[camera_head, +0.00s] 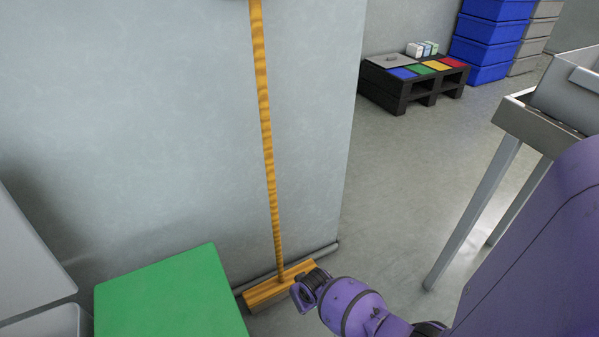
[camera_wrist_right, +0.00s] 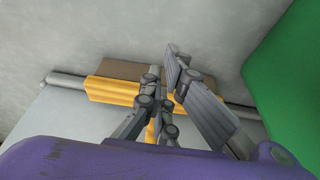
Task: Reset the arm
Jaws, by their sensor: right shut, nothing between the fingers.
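My right arm is purple and comes in from the right in the head view. Its gripper (camera_head: 304,293) is low, close to the wooden head of a broom (camera_head: 267,140) that leans on the grey wall. In the right wrist view the dark fingers of the gripper (camera_wrist_right: 161,82) are shut with nothing between them. They overlap the yellow broom head (camera_wrist_right: 112,92) in that view; I cannot tell whether they touch it. My left gripper is in neither view.
A green surface (camera_head: 165,297) stands left of the broom. A metal-legged stand (camera_head: 480,210) is at right. Behind are a black pallet (camera_head: 385,92) with coloured panels and stacked blue crates (camera_head: 487,50). The floor (camera_head: 400,170) between is clear.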

